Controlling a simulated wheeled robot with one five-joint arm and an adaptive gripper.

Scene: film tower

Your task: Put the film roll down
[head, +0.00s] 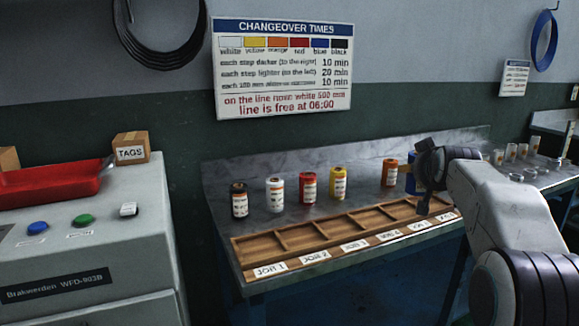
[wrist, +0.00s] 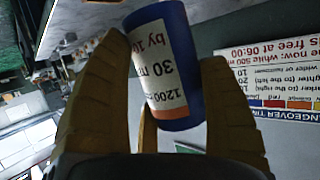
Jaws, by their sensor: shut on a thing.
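My gripper (wrist: 172,95) is shut on a blue film roll with a white and orange label (wrist: 168,65). In the head view my gripper (head: 420,178) is at the right end of the row of rolls, and the blue roll (head: 410,180) is mostly hidden behind it. I cannot tell whether the roll touches the bench. Black (head: 239,199), white (head: 275,195), red (head: 307,191), yellow (head: 338,183) and orange (head: 390,173) rolls stand upright in a row on the metal bench.
A wooden tray with labelled JOB compartments (head: 292,237) lies in front of the rolls, its visible compartments empty. A changeover times sign (head: 284,68) hangs behind. A grey machine (head: 80,240) stands left.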

